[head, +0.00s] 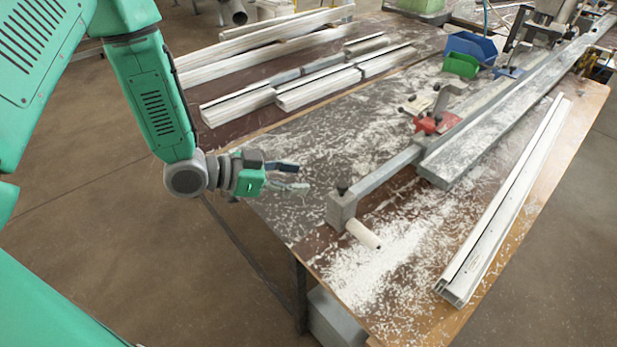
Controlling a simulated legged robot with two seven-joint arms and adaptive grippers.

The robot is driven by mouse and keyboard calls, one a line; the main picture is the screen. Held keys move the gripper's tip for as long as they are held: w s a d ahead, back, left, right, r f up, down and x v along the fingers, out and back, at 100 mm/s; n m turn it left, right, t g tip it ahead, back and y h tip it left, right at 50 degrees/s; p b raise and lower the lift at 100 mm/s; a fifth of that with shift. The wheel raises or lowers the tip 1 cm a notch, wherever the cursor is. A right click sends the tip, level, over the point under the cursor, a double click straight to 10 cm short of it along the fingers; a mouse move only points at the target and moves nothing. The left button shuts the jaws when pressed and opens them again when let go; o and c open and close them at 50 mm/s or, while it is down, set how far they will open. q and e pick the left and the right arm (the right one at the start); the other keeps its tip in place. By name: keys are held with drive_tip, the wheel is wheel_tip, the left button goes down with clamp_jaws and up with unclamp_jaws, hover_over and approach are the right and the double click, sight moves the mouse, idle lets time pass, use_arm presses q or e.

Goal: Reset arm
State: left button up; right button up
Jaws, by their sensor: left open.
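My left arm comes in from the left of the head view. Its gripper (297,177) is open and empty, with its two dark and grey fingers pointing right. It hangs by the near left edge of the workbench (330,150), left of the clamp's end block. Nothing is between the fingers. My right gripper is not in view.
A metal rail with an end block (341,208) runs along the bench. A long white profile (508,200) lies on the right, and several profiles (270,45) lie at the back left. A red clamp piece (436,122), a blue bin (470,46) and a green bin (461,65) stand farther back. White shavings cover the bench.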

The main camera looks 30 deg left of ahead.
use_arm(q)
drive_tip(key=shift+d, duration=0.15)
idle(0.3)
drive_tip(key=s+f+n+g+y+b, duration=0.25)
drive_tip(key=s+f+b, duration=0.2)
drive_tip(key=f, duration=0.55)
drive_tip(key=s+f+n+g+y+b, duration=0.1)
drive_tip(key=s+f+n+y+b, duration=0.25)
drive_tip(key=f, duration=0.75)
drive_tip(key=s+a+f+n+g+y+b, duration=0.1)
drive_tip(key=s+f+g+b, duration=0.1)
drive_tip(key=s+f, duration=0.3)
drive_tip(key=s+a+f+n+g+y+b, duration=0.1)
drive_tip(key=s+f, duration=0.5)
drive_tip(key=s, duration=0.7)
drive_tip(key=g+y+b, duration=0.1)
drive_tip(key=g+b, duration=0.1)
drive_tip(key=shift+s+a+g+b, duration=0.2)
drive_tip(key=shift+g+b, duration=0.15)
drive_tip(key=shift+w, duration=0.15)
